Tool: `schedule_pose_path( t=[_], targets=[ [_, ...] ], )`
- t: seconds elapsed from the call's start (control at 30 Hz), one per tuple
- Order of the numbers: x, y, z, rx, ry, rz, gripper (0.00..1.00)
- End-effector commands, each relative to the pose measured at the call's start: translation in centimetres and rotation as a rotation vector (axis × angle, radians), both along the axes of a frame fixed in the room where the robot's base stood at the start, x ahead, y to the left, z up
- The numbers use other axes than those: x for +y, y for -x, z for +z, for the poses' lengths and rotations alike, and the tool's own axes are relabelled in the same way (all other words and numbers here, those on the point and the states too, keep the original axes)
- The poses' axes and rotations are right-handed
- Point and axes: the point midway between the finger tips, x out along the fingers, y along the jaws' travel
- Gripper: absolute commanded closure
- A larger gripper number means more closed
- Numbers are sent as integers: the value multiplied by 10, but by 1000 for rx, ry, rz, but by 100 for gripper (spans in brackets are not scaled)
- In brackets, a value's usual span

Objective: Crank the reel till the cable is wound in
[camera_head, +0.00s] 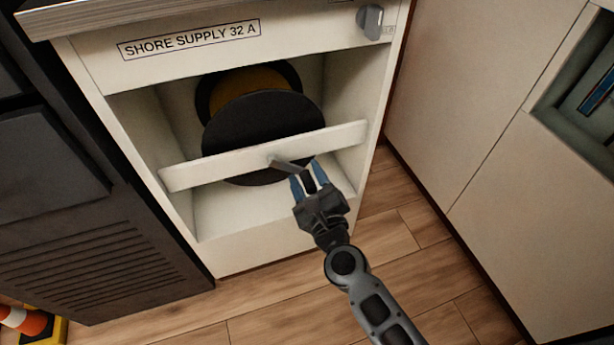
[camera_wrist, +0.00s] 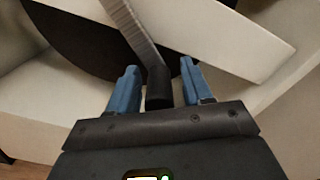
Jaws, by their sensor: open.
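The reel (camera_head: 262,124) is a large black disc with an orange-yellow drum or cable (camera_head: 250,82) showing behind it, inside an open white cabinet. A white bar (camera_head: 235,158) crosses the reel's front. A grey crank arm (camera_head: 289,164) comes from the bar and ends in a short black handle (camera_wrist: 157,88). My gripper (camera_head: 309,181) is open, its blue fingers at the handle. In the wrist view, the handle lies between the two fingertips (camera_wrist: 158,80), with a gap visible on each side. How much cable is wound is hidden by the disc.
A label "SHORE SUPPLY 32 A" (camera_head: 190,39) and a grey rotary knob (camera_head: 371,20) are on the panel above. A dark louvred cabinet (camera_head: 95,230) stands left, a pale cabinet (camera_head: 480,110) right. Wooden floor (camera_head: 280,310) is clear in front; an orange cone (camera_head: 25,320) is lower left.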

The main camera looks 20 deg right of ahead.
Motion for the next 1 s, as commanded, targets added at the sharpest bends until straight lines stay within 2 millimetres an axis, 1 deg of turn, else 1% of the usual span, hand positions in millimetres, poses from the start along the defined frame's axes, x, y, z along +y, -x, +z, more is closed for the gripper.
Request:
schedule_pose_path(
  t=[0.17, 0.3, 0.5, 0.67, 1.0],
  targets=[
    [0, 19, -1, 3, 1, 1, 50],
    [1, 43, -2, 3, 0, 1, 50],
    [0, 69, -1, 1, 0, 0, 50],
    [0, 77, 0, 1, 0, 1, 50],
    [-1, 77, 0, -1, 17, -2, 50]
  ],
)
